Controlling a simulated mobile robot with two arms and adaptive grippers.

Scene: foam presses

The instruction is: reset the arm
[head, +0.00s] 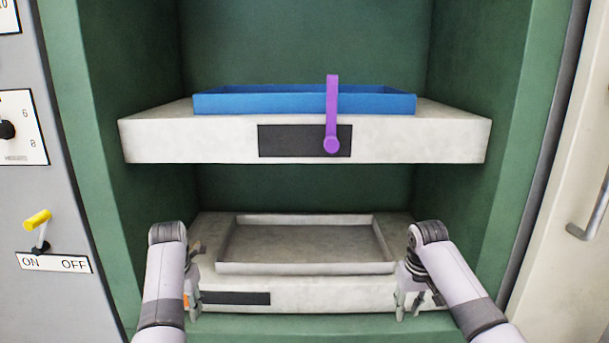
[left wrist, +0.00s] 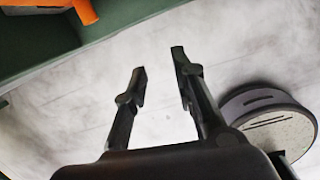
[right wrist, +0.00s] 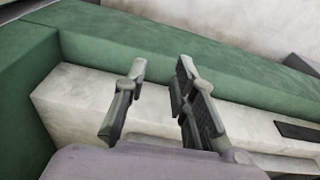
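My left gripper (head: 194,303) hangs at the left front of the lower press slab. In the left wrist view its two fingers (left wrist: 158,62) are apart with nothing between them. My right gripper (head: 408,304) hangs at the right front of the same slab. In the right wrist view its fingers (right wrist: 162,67) are also apart and empty. Both arms come in from below, one on each side of the grey tray (head: 305,268). In the head view the grippers are small and partly hidden by my arm links.
The lower slab (head: 330,297) bears the grey tray, which looks empty. The upper slab (head: 200,142) bears a blue tray (head: 270,103), with a purple lever (head: 332,110) at its front. Green press walls (head: 150,190) flank both slabs. A yellow-handled switch (head: 38,220) is at left, a door handle (head: 590,215) at right.

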